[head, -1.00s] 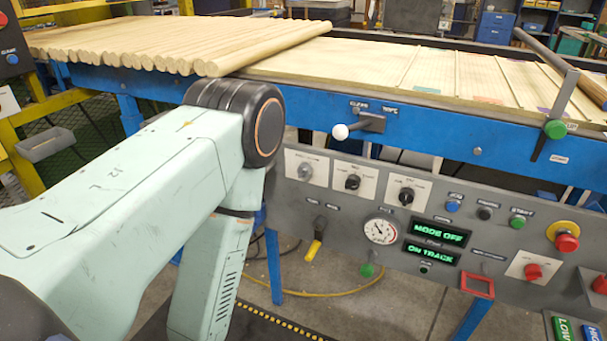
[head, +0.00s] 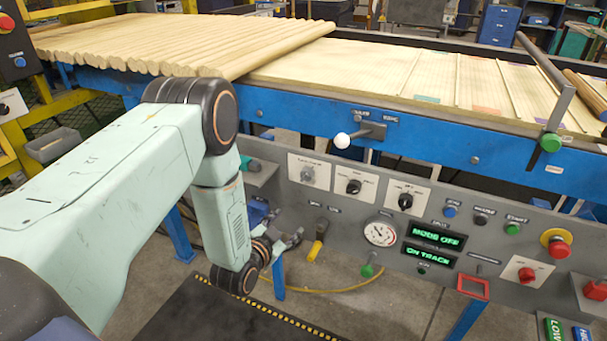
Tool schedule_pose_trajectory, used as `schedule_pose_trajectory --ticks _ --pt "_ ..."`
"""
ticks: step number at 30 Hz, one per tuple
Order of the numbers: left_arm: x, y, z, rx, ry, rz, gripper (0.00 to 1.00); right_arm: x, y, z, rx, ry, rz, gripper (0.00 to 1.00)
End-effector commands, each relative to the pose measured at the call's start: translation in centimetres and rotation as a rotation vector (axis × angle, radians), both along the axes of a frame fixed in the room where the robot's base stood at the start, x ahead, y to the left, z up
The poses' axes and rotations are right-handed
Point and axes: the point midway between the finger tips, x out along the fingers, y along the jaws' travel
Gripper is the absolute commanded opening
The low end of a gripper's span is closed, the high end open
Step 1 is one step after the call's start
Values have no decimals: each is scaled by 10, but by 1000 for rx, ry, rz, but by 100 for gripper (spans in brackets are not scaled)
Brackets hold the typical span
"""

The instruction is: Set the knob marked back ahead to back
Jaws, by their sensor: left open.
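The plate lettering is too small to read, so I cannot tell which one is marked back and ahead. My left gripper (head: 293,240) is open and empty, low in front of the panel's left part, below the grey knob and apart from the knobs. My right gripper is not in view.
A yellow-handled lever (head: 315,249) hangs close to my left gripper's right. A gauge (head: 380,232), a green "MODE OFF" display (head: 436,236) and a red emergency button (head: 558,247) are farther right.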

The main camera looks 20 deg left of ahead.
Motion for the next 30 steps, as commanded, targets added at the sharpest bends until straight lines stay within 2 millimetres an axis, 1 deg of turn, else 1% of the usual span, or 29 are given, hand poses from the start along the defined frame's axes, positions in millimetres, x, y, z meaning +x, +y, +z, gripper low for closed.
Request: schedule_pose_trajectory --ticks 1,3,6,11,14,21,24,27,30 --pt "18 4 21 68 -102 -21 56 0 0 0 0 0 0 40" --pt "32 5 45 158 -215 -46 56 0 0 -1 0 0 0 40" --pt "36 3 63 246 -294 -65 56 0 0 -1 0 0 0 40" --pt "40 2 66 291 -311 -69 56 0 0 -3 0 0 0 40" --pt "52 2 66 290 -311 -69 56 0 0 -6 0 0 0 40" --pt "90 2 65 288 -309 -69 56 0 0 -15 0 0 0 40" --pt "102 2 65 288 -307 -69 56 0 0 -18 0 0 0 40" --pt "109 2 65 287 -306 -68 56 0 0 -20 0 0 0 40" --pt "112 2 65 287 -304 -68 56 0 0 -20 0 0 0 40"
